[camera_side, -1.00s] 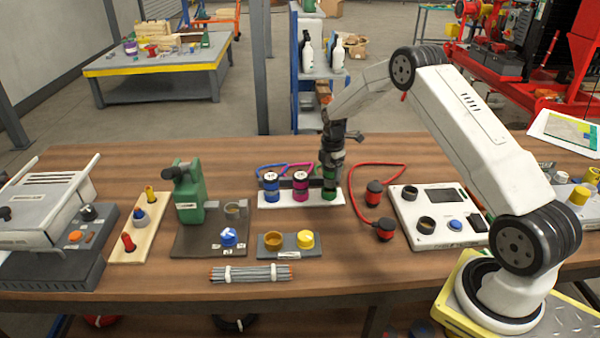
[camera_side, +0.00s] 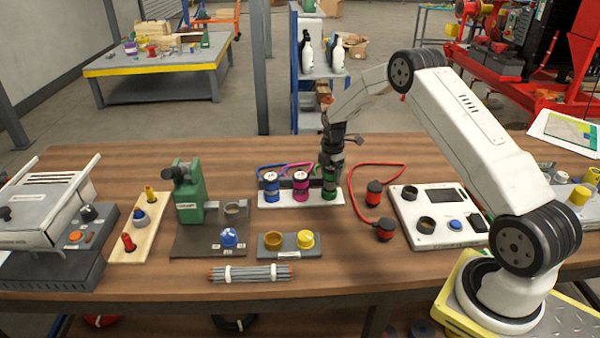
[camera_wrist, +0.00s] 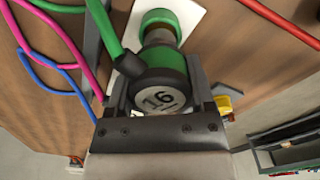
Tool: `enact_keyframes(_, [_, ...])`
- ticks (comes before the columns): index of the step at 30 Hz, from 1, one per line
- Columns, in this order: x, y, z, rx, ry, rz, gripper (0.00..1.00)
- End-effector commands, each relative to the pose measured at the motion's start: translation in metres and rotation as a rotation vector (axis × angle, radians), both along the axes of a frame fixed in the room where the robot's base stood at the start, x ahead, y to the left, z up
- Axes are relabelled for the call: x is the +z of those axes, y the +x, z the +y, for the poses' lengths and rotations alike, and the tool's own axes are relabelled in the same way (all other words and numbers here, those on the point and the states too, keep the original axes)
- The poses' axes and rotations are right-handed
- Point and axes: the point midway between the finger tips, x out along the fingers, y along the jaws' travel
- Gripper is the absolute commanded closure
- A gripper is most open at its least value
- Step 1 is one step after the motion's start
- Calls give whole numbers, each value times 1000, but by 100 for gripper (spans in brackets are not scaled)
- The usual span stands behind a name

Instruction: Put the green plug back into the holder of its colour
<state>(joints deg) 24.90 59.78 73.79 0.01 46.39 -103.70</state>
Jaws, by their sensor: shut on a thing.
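My gripper (camera_wrist: 158,105) is shut on the green plug (camera_wrist: 160,72), with one jaw on each side of it. The plug's round end shows the number 16, and a green cable runs from its side. Its grey barrel points at the green-ringed holder (camera_wrist: 160,20). I cannot tell whether the barrel's tip is inside the ring or just above it. In the side view, the plug (camera_side: 330,176) is upright over the green holder (camera_side: 329,195) at the right end of the white strip (camera_side: 283,203), partly hidden by my gripper (camera_side: 330,166).
A blue plug (camera_side: 270,181) and a magenta plug (camera_side: 300,180) stand to the left on the same strip. A red cable (camera_side: 374,165) with dark red-banded plugs (camera_side: 374,190) lies to the right, before a white control panel (camera_side: 436,215).

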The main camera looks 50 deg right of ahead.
Motion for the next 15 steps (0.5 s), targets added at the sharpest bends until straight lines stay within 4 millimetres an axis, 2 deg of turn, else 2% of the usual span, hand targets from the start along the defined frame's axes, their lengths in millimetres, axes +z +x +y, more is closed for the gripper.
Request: enact_keyframes(15, [-7, 0, 0, 0, 0, 0, 100])
